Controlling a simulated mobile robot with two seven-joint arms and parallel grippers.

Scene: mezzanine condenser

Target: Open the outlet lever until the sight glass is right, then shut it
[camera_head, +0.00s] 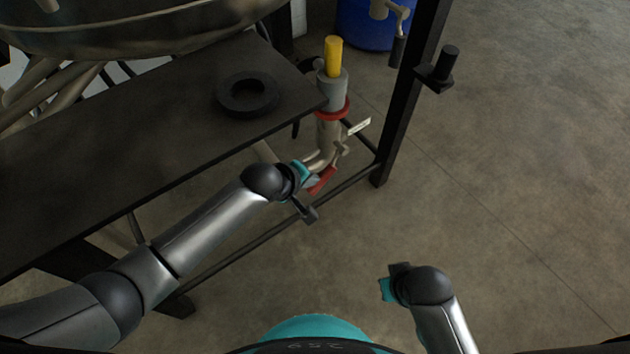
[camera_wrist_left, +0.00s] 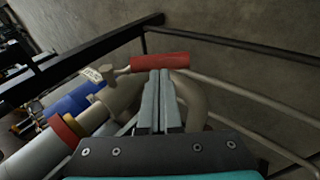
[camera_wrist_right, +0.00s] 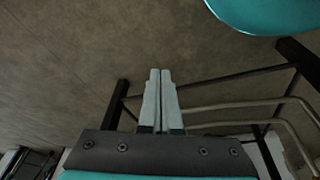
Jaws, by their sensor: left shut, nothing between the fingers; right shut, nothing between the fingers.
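The outlet lever has a red grip (camera_head: 322,181) at the lower end of the pipework beside the dark table. It also shows in the left wrist view as a red handle (camera_wrist_left: 160,61) lying across, just beyond my left fingertips. My left gripper (camera_head: 312,182) is shut and empty at the lever; whether it touches the grip I cannot tell. A grey cylinder with a yellow top (camera_head: 333,57) and a red ring (camera_head: 333,113) stands above the lever; I cannot tell the sight glass or its level. My right gripper (camera_head: 388,284) is shut and empty, low over open floor; its fingers show in the right wrist view (camera_wrist_right: 160,72).
The dark table (camera_head: 120,128) carries a black ring (camera_head: 248,94) below a large metal vessel (camera_head: 130,25). A black post (camera_head: 412,95) and low rails bound the pipework. A blue drum (camera_head: 365,28) stands behind. Floor at right is clear.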

